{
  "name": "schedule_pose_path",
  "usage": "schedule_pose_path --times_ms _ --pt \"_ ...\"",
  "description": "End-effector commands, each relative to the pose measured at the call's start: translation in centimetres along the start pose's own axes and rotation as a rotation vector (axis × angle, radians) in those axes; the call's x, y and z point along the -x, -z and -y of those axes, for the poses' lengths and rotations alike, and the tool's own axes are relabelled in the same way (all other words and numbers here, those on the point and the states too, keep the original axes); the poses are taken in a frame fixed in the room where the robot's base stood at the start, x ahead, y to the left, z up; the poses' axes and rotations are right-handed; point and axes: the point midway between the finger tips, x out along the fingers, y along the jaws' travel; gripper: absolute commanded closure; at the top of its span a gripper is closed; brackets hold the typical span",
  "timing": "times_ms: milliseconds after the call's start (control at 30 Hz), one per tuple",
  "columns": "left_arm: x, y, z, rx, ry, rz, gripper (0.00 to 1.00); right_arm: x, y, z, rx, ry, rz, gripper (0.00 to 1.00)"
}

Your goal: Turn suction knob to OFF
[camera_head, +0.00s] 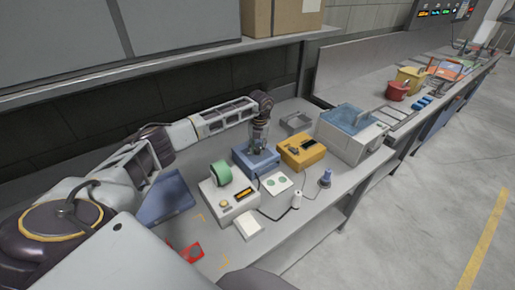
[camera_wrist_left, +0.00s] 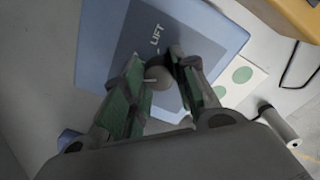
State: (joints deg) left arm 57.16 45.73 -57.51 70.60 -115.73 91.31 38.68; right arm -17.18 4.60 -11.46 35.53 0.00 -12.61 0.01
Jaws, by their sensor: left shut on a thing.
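A blue box (camera_head: 243,161) stands on the bench in the head view, between a cream unit and a yellow box. In the left wrist view the blue box (camera_wrist_left: 218,36) has a dark panel with the word LIFT on it. A grey rounded knob (camera_wrist_left: 166,76) sits on that panel, partly hidden by the fingers. My left gripper (camera_head: 258,148) reaches down over the blue box. In the wrist view its green-padded fingers (camera_wrist_left: 160,82) are on both sides of the knob and shut on it. The knob's setting cannot be read. My right gripper is out of view.
The cream unit (camera_head: 239,205) with a green roll (camera_head: 221,174) is close on the left. The yellow box (camera_head: 304,148) is close on the right. A card with green discs (camera_head: 276,183), a white cylinder (camera_head: 296,201) and cables lie in front. A shelf (camera_head: 190,62) hangs above.

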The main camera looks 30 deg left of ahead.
Motion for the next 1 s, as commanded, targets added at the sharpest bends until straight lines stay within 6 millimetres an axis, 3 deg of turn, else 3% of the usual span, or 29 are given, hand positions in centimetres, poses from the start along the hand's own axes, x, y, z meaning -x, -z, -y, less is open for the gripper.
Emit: schedule_pose_path --times_ms 500,1000 --pt "0.18 -0.15 0.00 0.384 0.000 -0.017 0.96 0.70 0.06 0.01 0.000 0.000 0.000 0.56" --pt "0.14 -0.15 0.07 0.514 0.001 -0.024 0.96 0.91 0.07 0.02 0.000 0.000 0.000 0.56"
